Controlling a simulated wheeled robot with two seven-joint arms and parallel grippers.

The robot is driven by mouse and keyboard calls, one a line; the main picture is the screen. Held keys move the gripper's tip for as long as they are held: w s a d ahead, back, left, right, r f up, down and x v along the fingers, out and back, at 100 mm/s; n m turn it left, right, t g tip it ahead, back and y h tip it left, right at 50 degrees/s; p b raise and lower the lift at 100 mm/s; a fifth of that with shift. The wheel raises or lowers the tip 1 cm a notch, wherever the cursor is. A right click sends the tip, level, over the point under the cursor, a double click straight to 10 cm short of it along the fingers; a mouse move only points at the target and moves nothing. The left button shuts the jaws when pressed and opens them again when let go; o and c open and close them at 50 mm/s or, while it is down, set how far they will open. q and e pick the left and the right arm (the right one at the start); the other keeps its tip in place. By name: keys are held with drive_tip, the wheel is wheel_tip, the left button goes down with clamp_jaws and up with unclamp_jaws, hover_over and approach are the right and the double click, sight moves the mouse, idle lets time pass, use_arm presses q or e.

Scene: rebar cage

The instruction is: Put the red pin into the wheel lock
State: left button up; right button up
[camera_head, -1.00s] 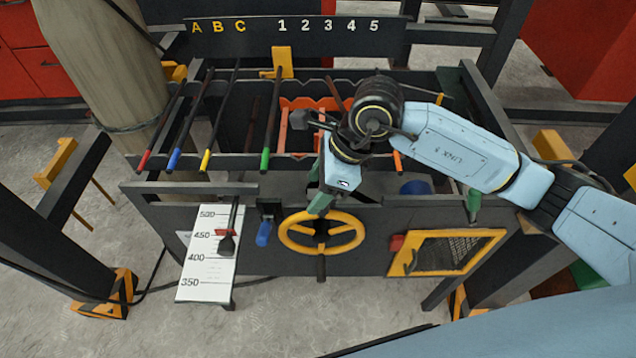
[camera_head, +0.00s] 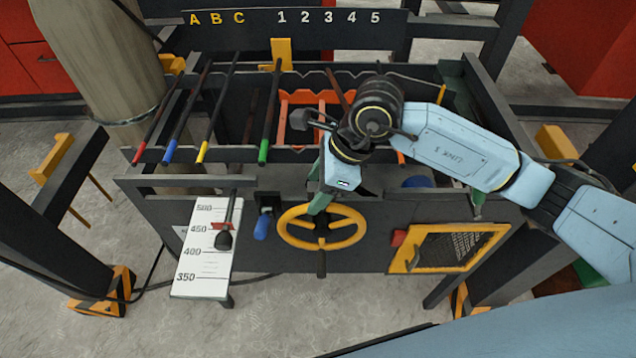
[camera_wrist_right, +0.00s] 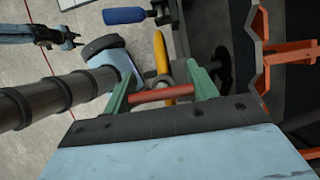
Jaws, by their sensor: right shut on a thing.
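My right gripper (camera_head: 318,204) has green fingers and hangs at the top of the yellow handwheel (camera_head: 360,238). In the right wrist view the green fingers are shut on the red pin (camera_wrist_right: 160,95), a short red cylinder lying across between them. The yellow wheel rim (camera_wrist_right: 161,52) shows just beyond the pin, and I cannot tell whether they touch. The pin is hidden in the head view. I cannot make out the wheel lock's opening. What looks like my left gripper (camera_wrist_right: 70,40) is small in the right wrist view, its fingers unclear; it is outside the head view.
A blue handle (camera_head: 262,228) hangs left of the wheel, beside the white scale board (camera_head: 190,282) with its black lever. A yellow-framed mesh door (camera_head: 500,236) is at the right. Coloured-tip rods (camera_head: 221,108) lean across the cage behind.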

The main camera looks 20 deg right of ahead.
drive_tip(key=shift+f+b, duration=0.3)
drive_tip(key=shift+f, duration=0.1)
drive_tip(key=o, duration=1.1)
drive_tip(key=shift+s, duration=0.1)
drive_tip(key=v, duration=1.3)
drive_tip(key=shift+r, duration=0.15)
